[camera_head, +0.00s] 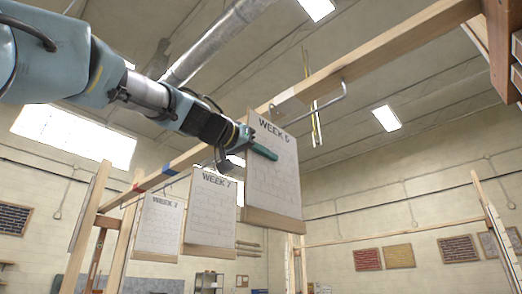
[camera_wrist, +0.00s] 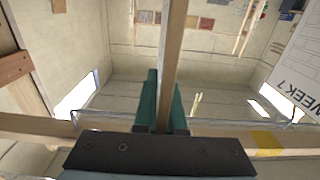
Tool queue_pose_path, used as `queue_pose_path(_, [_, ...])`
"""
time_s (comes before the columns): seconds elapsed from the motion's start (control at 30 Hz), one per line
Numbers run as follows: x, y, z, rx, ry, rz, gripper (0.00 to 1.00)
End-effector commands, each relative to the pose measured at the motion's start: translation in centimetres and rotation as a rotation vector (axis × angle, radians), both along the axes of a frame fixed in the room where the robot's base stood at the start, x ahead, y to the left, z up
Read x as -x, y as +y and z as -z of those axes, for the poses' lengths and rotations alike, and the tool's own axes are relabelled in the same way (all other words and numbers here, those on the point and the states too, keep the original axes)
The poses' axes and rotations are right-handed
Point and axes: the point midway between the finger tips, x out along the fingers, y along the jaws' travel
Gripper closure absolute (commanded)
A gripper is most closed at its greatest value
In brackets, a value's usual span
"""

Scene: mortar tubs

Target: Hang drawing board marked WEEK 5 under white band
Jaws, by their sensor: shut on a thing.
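A white drawing board (camera_head: 272,175) with a wooden bottom strip hangs upright from my gripper (camera_head: 263,152). Its heading starts with WEEK; the figure looks like 6 but is too small to be sure of. In the wrist view my gripper (camera_wrist: 165,105) has its teal fingers shut on this board (camera_wrist: 174,45), which shows edge-on between them. The board is close below the long wooden beam (camera_head: 390,45).
Two other boards hang from the beam, one reading WEEK 7 (camera_head: 210,208) and a farther one (camera_head: 160,225) with an unclear figure. Wooden posts (camera_head: 492,222) stand at the right.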

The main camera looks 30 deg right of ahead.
Motion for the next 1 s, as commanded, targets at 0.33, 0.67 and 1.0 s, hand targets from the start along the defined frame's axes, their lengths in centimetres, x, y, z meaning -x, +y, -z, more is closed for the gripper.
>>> queue_pose_path(0.33, [-0.7,-2.6,-0.3,0.001,0.000,0.000,1.00])
queue_pose_path(0.67, [-1.3,-5.0,-0.3,0.001,0.000,0.000,1.00])
queue_pose_path(1.0, [-1.6,-6.1,1.4,0.003,-0.002,-0.001,1.00])
